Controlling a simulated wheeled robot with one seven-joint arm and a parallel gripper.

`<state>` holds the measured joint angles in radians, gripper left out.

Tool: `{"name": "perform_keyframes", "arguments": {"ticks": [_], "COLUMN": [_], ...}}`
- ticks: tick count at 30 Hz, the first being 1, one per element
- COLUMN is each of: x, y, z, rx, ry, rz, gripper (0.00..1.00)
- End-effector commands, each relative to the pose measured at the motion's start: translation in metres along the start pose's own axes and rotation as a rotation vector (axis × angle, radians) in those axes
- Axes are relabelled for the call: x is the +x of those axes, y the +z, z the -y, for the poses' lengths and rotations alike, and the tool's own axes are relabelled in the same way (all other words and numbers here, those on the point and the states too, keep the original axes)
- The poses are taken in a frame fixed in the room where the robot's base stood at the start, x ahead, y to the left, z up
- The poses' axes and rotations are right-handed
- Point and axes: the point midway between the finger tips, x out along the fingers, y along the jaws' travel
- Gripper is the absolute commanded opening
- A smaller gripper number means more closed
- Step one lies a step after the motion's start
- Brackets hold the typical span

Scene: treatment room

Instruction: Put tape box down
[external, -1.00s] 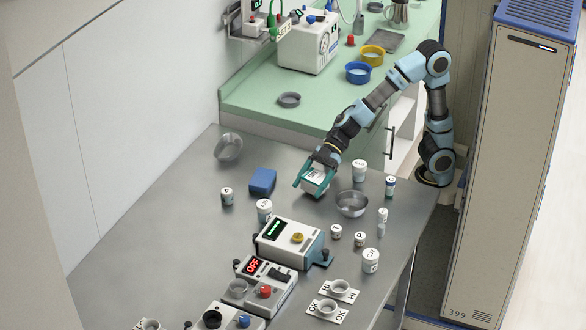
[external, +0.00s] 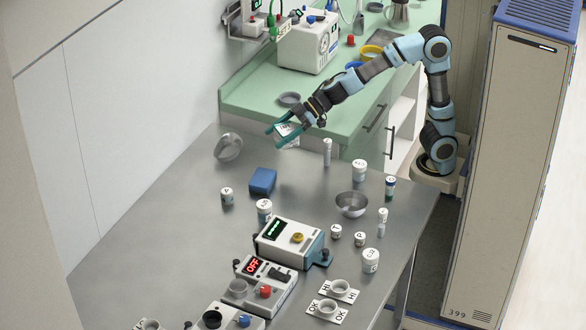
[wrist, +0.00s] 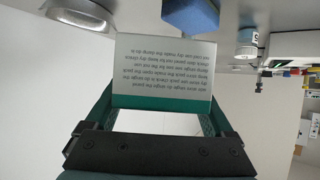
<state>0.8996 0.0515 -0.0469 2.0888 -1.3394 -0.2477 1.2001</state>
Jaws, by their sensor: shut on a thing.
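The tape box (external: 287,130), a small pale box with printed text, is in my gripper (external: 280,138), between its teal fingers. In the external view it hangs in the air, near where the steel table (external: 185,215) meets the green counter (external: 262,108). In the wrist view the box (wrist: 164,72) shows its grey printed face beyond the gripper (wrist: 160,115), with a white face between the fingers. What lies directly under the box is partly hidden.
A blue block (external: 262,181), a steel bowl (external: 351,204), a tilted bowl (external: 228,147) and several labelled jars stand on the table. A slim vial (external: 327,152) stands near its back edge. Table is clear between blue block and vial.

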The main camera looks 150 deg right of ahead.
Motion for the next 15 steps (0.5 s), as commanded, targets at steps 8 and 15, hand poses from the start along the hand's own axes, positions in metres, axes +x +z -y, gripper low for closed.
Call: {"name": "perform_keyframes", "arguments": {"ticks": [8, 15], "x": [0.002, 0.019], "y": [0.008, 0.039], "z": [-0.041, -0.041], "rx": [0.058, 0.057], "ry": [0.102, 0.101], "rz": [0.004, 0.004], "gripper": [0.26, 0.26]}}
